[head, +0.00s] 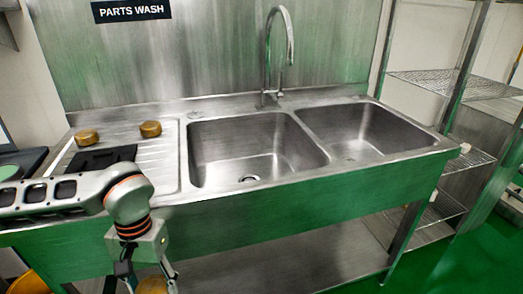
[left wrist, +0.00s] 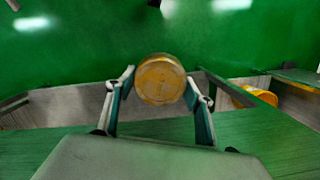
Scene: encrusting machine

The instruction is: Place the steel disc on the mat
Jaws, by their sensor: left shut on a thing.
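My left gripper (head: 145,283) hangs in front of the sink unit, below its front edge, at the bottom of the head view. It is shut on a round brass-coloured disc (left wrist: 160,79), which sits between the two fingertips in the left wrist view. The disc looks golden rather than steel-grey. In the head view it is cut off by the bottom edge (head: 152,286). A black mat (head: 103,158) lies on the ribbed drainboard left of the basins, partly hidden by my left arm. No disc shows on its visible part. My right gripper is out of view.
Two brass-coloured round parts (head: 87,137) (head: 150,129) stand on the drainboard behind the mat. Two empty basins (head: 255,150) (head: 365,130) and a tall faucet (head: 278,45) lie to the right. A yellow container (left wrist: 258,96) shows at right in the wrist view.

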